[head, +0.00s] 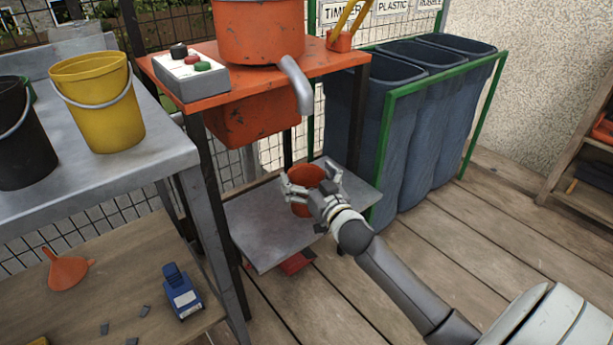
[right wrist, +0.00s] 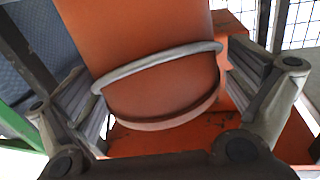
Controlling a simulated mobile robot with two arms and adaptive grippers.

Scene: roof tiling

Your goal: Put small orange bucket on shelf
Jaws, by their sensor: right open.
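The small orange bucket (head: 303,174) stands on a low grey metal platform (head: 262,228) under an orange machine. My right gripper (head: 309,180) is open around it, one finger on each side, and hides part of it. In the right wrist view the bucket (right wrist: 150,40) fills the space between the two fingers, with its grey handle across it. I cannot tell whether the fingers touch it. A wooden shelf unit (head: 578,195) stands at the far right edge. My left gripper is not in view.
The orange machine (head: 258,38) with its spout overhangs the platform. Blue-grey bins (head: 408,150) in a green frame stand just right. A grey table (head: 90,182) at left holds a yellow bucket (head: 97,105) and a black bucket (head: 22,140). Wooden floor (head: 465,235) is clear toward the right.

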